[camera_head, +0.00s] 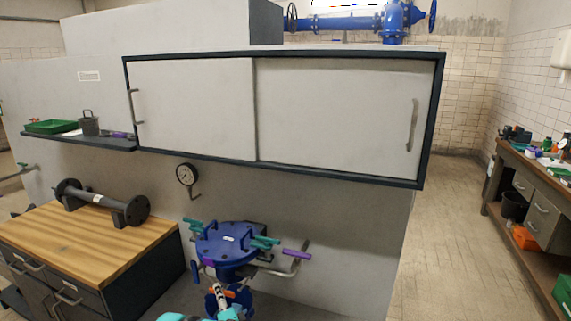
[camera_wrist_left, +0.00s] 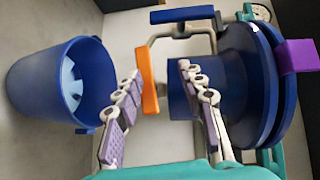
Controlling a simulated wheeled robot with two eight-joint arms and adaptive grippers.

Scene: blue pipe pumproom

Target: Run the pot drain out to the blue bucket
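The blue pot (camera_head: 228,242) stands against the grey wall, with teal clamps and a purple handle (camera_head: 297,254) on it. Its side shows in the left wrist view (camera_wrist_left: 238,85), with an orange drain lever (camera_wrist_left: 148,80) beside it. My left gripper (camera_wrist_left: 160,72) is open, with the lever lying between its two fingers; I cannot tell whether a finger touches it. In the head view my left gripper (camera_head: 216,286) is small and partly hidden below the pot. My right gripper is not in view.
A wooden-topped bench (camera_head: 90,250) with a flanged pipe piece (camera_head: 102,200) stands left of the pot. A shelf (camera_head: 85,140) juts out at left. The floor (camera_head: 450,230) at right is clear.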

